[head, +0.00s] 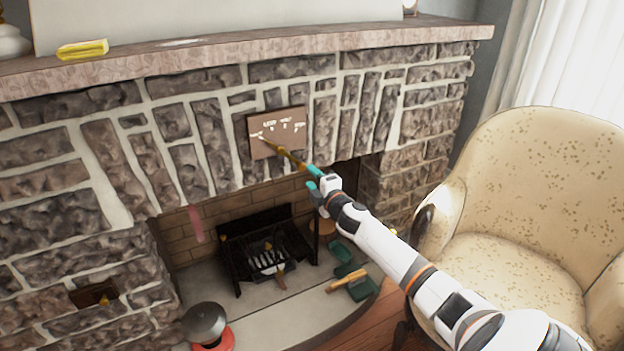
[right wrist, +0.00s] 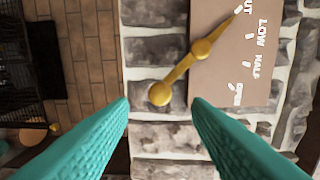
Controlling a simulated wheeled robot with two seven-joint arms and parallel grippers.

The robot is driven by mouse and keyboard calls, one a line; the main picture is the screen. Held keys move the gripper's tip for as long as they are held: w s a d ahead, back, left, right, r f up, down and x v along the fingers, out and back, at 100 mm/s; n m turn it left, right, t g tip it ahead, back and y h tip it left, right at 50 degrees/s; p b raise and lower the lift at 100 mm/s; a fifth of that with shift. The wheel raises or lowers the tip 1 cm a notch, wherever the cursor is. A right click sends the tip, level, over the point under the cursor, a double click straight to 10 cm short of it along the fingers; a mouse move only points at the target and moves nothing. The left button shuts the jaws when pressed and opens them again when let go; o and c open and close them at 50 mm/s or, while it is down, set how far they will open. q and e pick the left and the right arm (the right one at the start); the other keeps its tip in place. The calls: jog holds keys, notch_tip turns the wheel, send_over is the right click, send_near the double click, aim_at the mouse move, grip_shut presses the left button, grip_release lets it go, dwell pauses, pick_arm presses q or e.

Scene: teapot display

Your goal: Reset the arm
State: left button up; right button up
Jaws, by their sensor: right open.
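My right arm reaches in from the lower right of the head view. My right gripper (head: 312,178), with teal fingers, is in front of the stone fireplace wall. It is open in the right wrist view (right wrist: 160,103), with a wide gap between its fingers. A brass lever (head: 286,155) stands out from a brown plaque (head: 262,148) with white lettering on the wall. In the wrist view the lever's round end (right wrist: 160,93) appears between the fingertips, with a gap on both sides. The plaque (right wrist: 215,75) shows "LOW" and "HALF". My left gripper is not in view.
A cream armchair (head: 540,180) stands at the right, beneath part of my arm. The mantel (head: 240,58) runs above, with a yellow object (head: 82,49) on it. Below are a black grate (head: 262,245), a dark pot (head: 204,322) on a red base and green items (head: 350,278).

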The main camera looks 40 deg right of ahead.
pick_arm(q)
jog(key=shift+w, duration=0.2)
pick_arm(e)
jog(key=shift+r, duration=0.1)
